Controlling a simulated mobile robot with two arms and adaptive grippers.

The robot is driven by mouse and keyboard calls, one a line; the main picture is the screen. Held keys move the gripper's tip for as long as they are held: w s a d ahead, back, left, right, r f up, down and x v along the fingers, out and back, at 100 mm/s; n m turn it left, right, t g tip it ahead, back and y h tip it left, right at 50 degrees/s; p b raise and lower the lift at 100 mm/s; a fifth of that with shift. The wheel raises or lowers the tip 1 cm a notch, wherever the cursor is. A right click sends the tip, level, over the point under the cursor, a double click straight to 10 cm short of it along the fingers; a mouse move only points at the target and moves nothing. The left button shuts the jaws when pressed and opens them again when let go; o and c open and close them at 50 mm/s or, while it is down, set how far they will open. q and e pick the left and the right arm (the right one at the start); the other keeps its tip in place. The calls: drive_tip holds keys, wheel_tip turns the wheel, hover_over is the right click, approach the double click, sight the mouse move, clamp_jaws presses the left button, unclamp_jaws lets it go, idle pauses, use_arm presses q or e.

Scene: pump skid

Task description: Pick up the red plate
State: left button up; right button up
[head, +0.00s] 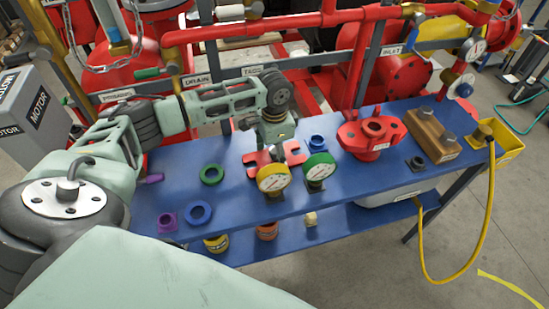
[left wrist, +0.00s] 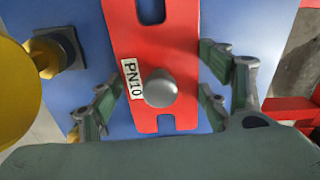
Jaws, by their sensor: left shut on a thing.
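The red plate (head: 293,152) lies at the middle of the blue bench, behind the yellow gauge. In the left wrist view the red plate (left wrist: 155,45) has slots, a round grey knob and a "PN10" label. My left gripper (head: 274,143) is over the plate from above. In the left wrist view its fingers (left wrist: 160,88) stand on both sides of the plate, beside the knob, and are shut on it. I cannot tell whether the plate touches the bench. My right gripper is not in view.
A yellow gauge (head: 273,178) and a green gauge (head: 319,168) stand close in front of the plate. A blue fitting (head: 317,143) and a red flanged valve (head: 371,135) are to the right. Green (head: 212,174) and blue (head: 198,213) rings lie left. Red pipes run behind the bench (head: 345,193).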

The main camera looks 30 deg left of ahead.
use_arm(q)
drive_tip(key=shift+r, duration=0.1)
drive_tip(key=c, duration=0.7)
